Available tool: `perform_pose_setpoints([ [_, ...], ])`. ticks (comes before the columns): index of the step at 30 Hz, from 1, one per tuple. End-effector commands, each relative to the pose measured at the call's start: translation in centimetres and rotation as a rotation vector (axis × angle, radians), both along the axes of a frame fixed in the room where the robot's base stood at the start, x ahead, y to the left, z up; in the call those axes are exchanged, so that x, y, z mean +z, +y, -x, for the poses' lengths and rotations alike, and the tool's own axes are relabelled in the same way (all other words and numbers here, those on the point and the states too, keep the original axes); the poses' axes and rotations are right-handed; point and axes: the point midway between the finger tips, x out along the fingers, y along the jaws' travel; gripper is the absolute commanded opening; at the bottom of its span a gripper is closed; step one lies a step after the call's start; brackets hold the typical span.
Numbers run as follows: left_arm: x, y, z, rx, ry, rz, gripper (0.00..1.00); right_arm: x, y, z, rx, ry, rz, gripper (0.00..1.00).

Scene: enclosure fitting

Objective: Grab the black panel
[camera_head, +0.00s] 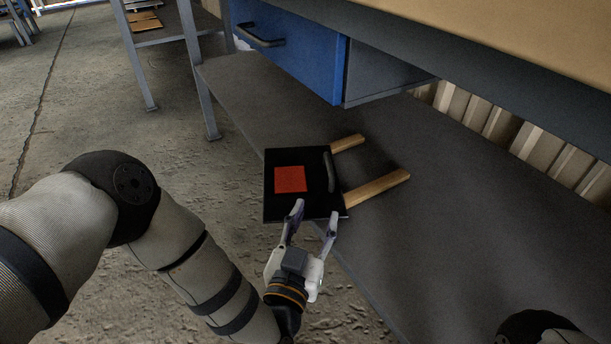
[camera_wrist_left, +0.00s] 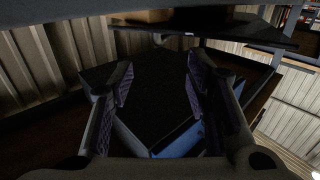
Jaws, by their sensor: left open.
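The black panel (camera_head: 280,208) has a red square (camera_head: 290,179) on its face and a dark handle (camera_head: 328,172) along its right side. It rests at the edge of the grey lower shelf by two wooden strips, part of it reaching past the shelf's edge. My left gripper (camera_head: 316,212) is open and empty at the panel's near edge. Its fingertips overlap that edge in the picture; I cannot tell whether they touch. In the left wrist view both fingers (camera_wrist_left: 155,88) stand apart over a dark surface that I cannot identify. My right gripper is out of view.
The wooden strips (camera_head: 378,188) lie on the grey shelf (camera_head: 440,230), which is bare to their right. A blue drawer unit (camera_head: 310,55) with a handle hangs above the shelf under the worktop (camera_head: 530,25). Concrete floor (camera_head: 90,100) is open at left.

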Motion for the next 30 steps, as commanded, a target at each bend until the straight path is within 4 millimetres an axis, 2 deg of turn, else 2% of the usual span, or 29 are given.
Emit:
perform_pose_setpoints([
  [6, -0.6, -0.9, -4.6, 0.002, 0.003, 0.0, 0.44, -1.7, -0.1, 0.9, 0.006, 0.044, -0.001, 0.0],
  [11, -0.4, -1.3, -6.6, 0.0, 0.004, 0.0, 0.44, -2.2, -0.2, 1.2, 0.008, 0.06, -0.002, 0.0],
  [18, -0.1, -2.3, -10.8, 0.0, 0.006, 0.0, 0.44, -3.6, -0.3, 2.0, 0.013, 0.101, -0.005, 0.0],
  [26, 0.4, -2.4, -11.2, -0.001, 0.005, -0.001, 0.44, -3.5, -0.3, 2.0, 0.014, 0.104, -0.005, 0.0],
  [30, 0.4, -2.4, -11.2, -0.001, 0.005, -0.001, 0.14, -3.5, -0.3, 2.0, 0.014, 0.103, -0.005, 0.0],
])
